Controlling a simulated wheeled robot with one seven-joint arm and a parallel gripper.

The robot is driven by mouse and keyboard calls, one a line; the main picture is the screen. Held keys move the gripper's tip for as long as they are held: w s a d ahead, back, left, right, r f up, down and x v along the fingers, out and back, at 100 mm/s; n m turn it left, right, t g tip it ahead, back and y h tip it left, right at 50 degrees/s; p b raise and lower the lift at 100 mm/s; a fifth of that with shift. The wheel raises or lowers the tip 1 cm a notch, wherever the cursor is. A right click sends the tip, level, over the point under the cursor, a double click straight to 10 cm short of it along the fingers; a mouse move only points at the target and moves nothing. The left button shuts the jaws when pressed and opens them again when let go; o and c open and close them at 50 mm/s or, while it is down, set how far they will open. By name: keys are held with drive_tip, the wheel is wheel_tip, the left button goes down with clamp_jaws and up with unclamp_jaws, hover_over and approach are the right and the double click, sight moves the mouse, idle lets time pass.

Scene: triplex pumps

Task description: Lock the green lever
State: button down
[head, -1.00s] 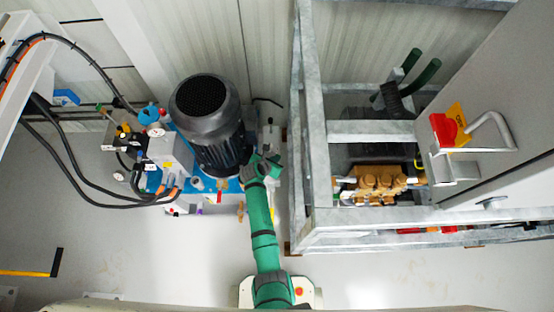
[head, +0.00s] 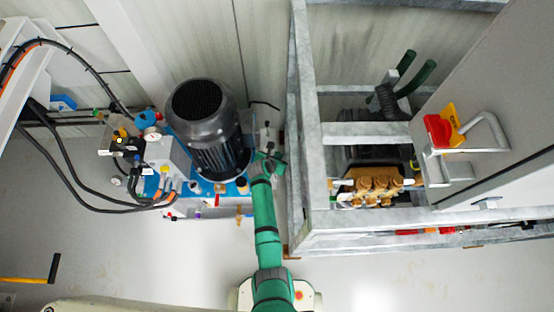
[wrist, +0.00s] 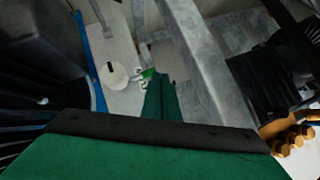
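A small bright green piece (wrist: 148,73), which looks like the green lever, shows in the wrist view beside pale metal fittings, just past the tip of my gripper. My gripper (wrist: 160,92) is a dark green block pointing at it; I cannot tell whether they touch. In the head view my gripper (head: 268,160) is small and sits in the narrow gap between the black motor and the galvanized frame. The lever cannot be made out there. Its fingers are too dark and small to show whether they are open or shut.
A large black motor (head: 207,125) on a blue base stands close left of my gripper. A galvanized frame (head: 310,135) stands close right, with a brass pump (head: 375,184) inside. A grey cabinet with a red switch (head: 439,130) is at right.

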drive_tip(key=shift+w+d, duration=0.15)
drive_tip(key=shift+w, duration=0.65)
drive_tip(key=shift+w+d, duration=0.15)
drive_tip(key=shift+w, duration=0.75)
drive_tip(key=v, duration=1)
drive_tip(key=shift+s+a+r, duration=0.2)
drive_tip(key=shift+s+r, duration=0.05)
